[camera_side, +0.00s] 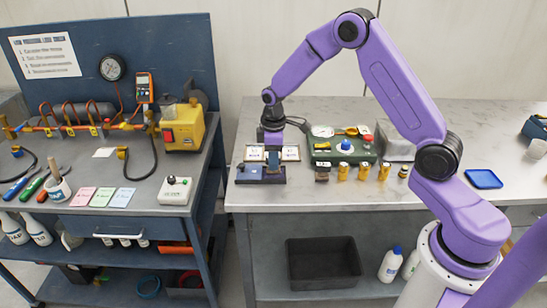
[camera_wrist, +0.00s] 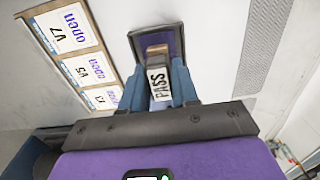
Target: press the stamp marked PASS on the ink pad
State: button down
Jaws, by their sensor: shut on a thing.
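My gripper (camera_wrist: 160,85) is shut on the PASS stamp (camera_wrist: 160,82), whose white label reads PASS and faces the wrist camera. The stamp sits between the blue-grey fingers, with a brown part showing beyond the label. A dark-framed ink pad (camera_wrist: 173,33) with a purple surface lies directly beyond the stamp in the wrist view. In the side view my gripper (camera_side: 273,158) points down over the dark pad area (camera_side: 273,178) near the bench's front edge. The fingers hide most of the stamp there, and I cannot tell whether its face touches the pad.
A blue block on a dark base (camera_side: 249,174) stands just left of the gripper. Framed cards (camera_side: 291,153) marked "open" lie close behind. Several small brass-coloured pieces (camera_side: 343,172) stand to the right, before a green case (camera_side: 345,152). A blue tray (camera_side: 483,179) lies far right.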

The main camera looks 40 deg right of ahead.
jog(key=shift+f, duration=0.25)
dwell(0.6)
jog(key=shift+r, duration=3.5)
